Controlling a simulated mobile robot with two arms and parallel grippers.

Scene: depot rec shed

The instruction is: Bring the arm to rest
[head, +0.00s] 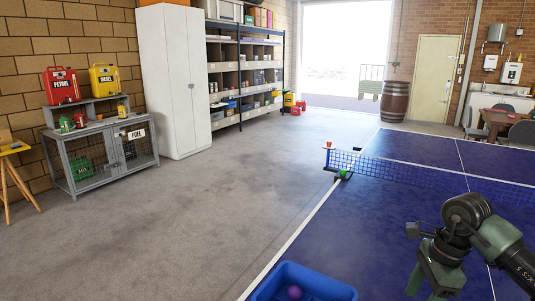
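My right arm comes in from the lower right over the blue table-tennis table (312,240). Its dark, green-grey gripper (428,278) hangs low at the end of the bent wrist, above the table's near part. The finger gap does not show clearly, and I see nothing held in it. My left arm and gripper are not in view.
A blue crate (330,287) with a purple ball (294,292) in it is at the bottom edge, left of my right gripper. A net (430,172) crosses the table. A grey fuel cabinet (98,160) and white locker (172,85) stand left. The concrete floor between is clear.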

